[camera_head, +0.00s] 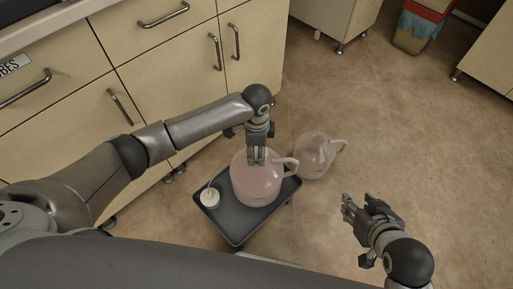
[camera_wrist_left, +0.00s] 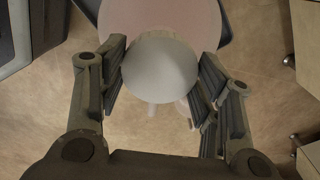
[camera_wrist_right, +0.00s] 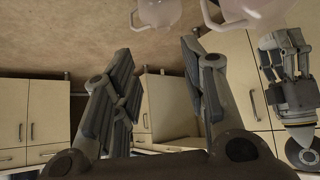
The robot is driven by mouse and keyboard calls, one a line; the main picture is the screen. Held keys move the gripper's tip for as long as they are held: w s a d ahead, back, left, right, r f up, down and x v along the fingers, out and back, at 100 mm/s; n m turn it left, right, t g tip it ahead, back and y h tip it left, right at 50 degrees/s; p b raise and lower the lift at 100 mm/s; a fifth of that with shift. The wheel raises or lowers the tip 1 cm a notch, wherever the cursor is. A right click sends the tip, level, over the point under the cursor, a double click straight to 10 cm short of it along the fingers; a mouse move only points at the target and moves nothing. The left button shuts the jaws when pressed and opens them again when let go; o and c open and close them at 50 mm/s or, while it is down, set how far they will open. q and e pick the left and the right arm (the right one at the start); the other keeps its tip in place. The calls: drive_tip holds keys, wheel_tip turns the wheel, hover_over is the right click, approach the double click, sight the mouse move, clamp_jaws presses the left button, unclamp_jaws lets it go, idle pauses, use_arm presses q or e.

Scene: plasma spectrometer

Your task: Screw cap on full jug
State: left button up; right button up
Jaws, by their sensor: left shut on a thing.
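A translucent pinkish jug (camera_head: 258,186) with a side handle stands upright on a dark tray (camera_head: 233,222). My left gripper (camera_head: 257,158) points down at the jug's mouth and is shut on a round white cap (camera_wrist_left: 160,68), with a finger on each side of it. The jug's body (camera_wrist_left: 160,15) shows beneath the cap in the left wrist view. The mouth is hidden, so I cannot tell whether the cap is threaded on. My right gripper (camera_head: 357,206) is open and empty, to the right of the tray; its spread fingers (camera_wrist_right: 157,60) show in its wrist view.
A small white cap-like piece with a thin tube (camera_head: 210,198) is on the tray's left part. A second, clearer jug (camera_head: 314,156) stands on the floor just behind and right of the tray. Beige cabinets (camera_head: 165,65) line the left and back.

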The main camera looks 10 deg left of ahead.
drive_tip(key=shift+s+d+f+g, duration=0.25)
drive_tip(key=shift+s+f+g, duration=0.05)
drive_tip(key=shift+s, duration=0.2)
drive_tip(key=shift+s+d+f, duration=0.1)
drive_tip(key=shift+s+f, duration=0.05)
drive_tip(key=shift+s, duration=0.2)
use_arm(q)
drive_tip(key=shift+p, duration=0.3)
use_arm(e)
drive_tip(key=shift+s+d+f+g, duration=0.1)
drive_tip(key=shift+s+f+g, duration=0.05)
drive_tip(key=shift+s+g, duration=0.25)
idle(0.4)
drive_tip(key=shift+s+f+h, duration=0.15)
drive_tip(key=shift+s+h, duration=0.1)
drive_tip(key=shift+h, duration=0.05)
drive_tip(key=shift+s+d+f+g, duration=0.1)
drive_tip(key=shift+s+d+g, duration=0.05)
drive_tip(key=shift+s+g, duration=0.15)
drive_tip(key=shift+s+d, duration=0.1)
drive_tip(key=shift+s, duration=0.05)
drive_tip(key=shift+s+f, duration=0.15)
drive_tip(key=shift+s, duration=0.1)
drive_tip(key=shift+g, duration=0.3)
drive_tip(key=shift+s+d+f, duration=0.1)
drive_tip(key=shift+s+d, duration=0.1)
drive_tip(key=shift+s, duration=0.15)
